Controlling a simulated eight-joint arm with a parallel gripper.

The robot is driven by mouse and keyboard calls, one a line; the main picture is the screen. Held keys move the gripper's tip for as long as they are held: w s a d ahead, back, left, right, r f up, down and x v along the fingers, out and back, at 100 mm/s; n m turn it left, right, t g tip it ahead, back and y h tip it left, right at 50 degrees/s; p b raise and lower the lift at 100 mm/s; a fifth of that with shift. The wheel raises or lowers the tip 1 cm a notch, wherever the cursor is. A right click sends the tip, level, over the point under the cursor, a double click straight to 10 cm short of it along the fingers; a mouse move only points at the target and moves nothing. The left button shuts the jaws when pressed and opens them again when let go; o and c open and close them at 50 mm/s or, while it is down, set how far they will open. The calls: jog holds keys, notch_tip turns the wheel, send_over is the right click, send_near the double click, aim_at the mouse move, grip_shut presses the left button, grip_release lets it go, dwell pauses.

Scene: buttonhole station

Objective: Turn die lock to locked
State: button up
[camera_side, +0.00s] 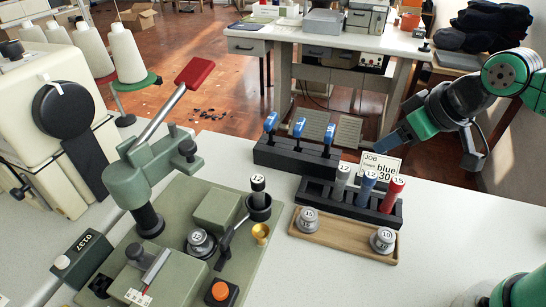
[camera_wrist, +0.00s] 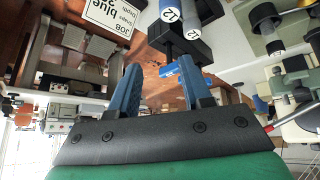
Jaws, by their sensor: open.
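The grey-green press (camera_side: 175,165) with a red-tipped lever (camera_side: 194,74) stands on a green base plate. A dark round holder (camera_side: 258,208) on the plate holds an upright piece (camera_side: 258,185) labelled 12. A dark lever (camera_side: 228,240) slants beside this holder and may be the die lock; I cannot tell which position it is in. My gripper (camera_side: 388,140) is to the right, above the work surface and apart from the press. In the wrist view my gripper (camera_wrist: 160,88) has its two blue fingers spread, with nothing between them.
A black rack (camera_side: 350,203) with numbered cylinders and another rack (camera_side: 295,158) with blue-topped tools stand between my gripper and the press. A job card (camera_side: 382,165) stands behind. A wooden tray (camera_side: 345,235) holds two weights. An orange button (camera_side: 221,291) is on the front unit.

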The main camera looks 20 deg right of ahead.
jog(key=w+a+r+n+g, duration=0.1)
jog(key=w+a+n+g, duration=0.15)
jog(key=a+n, duration=0.3)
jog(key=n+g, duration=0.4)
jog(key=n, duration=1.5)
send_over(227, 234)
notch_tip(227, 234, down, 6)
jog(key=shift+d+r, duration=0.1)
jog(key=shift+f+n, duration=0.25)
jog(key=shift+f, duration=2.6)
grip_shut()
